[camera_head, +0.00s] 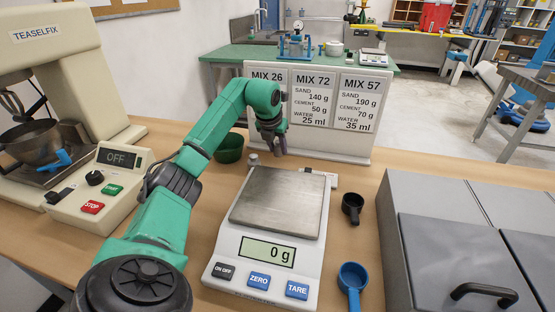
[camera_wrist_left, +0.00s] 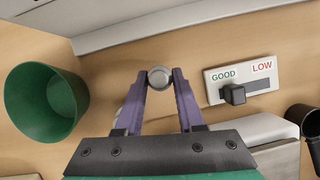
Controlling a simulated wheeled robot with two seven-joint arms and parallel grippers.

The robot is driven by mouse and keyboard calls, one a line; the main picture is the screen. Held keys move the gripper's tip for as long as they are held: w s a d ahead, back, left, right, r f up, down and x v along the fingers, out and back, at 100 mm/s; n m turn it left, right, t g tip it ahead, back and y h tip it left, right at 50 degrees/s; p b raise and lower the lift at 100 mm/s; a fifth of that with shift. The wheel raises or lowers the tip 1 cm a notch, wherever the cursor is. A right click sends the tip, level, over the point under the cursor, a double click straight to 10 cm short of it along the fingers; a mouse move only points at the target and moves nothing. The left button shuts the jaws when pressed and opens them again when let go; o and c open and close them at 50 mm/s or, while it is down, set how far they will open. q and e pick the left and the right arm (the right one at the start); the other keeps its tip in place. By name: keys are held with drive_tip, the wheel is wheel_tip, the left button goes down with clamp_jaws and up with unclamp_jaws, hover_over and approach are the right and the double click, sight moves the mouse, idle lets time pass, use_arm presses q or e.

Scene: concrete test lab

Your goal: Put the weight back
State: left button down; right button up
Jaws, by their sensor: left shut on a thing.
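My left gripper (camera_head: 281,149) reaches over the bench just behind the scale, fingers pointing down. In the left wrist view its two purple-grey fingers (camera_wrist_left: 159,85) are closed on a small round silver weight (camera_wrist_left: 159,77) at their tips. In the head view I cannot make out the weight in the fingers. The scale (camera_head: 225,258) reads 0 g and its steel plate (camera_head: 278,202) is bare. My right gripper is not in view.
A green bowl (camera_head: 230,148) stands left of the gripper. A small silver knob-like piece (camera_head: 253,159) is by the scale's back left corner. A GOOD/LOW slider card (camera_wrist_left: 245,80) lies to the right. A black cup (camera_head: 352,207), blue scoop (camera_head: 352,278) and grey bins (camera_head: 440,230) stand right of the scale.

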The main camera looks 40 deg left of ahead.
sight(276, 153)
use_arm(q)
wheel_tip(276, 153, down, 4)
drive_tip(key=shift+f, duration=0.1)
drive_tip(key=c, duration=0.5)
unclamp_jaws()
drive_tip(key=v, duration=1.2)
drive_tip(key=shift+w, duration=0.1)
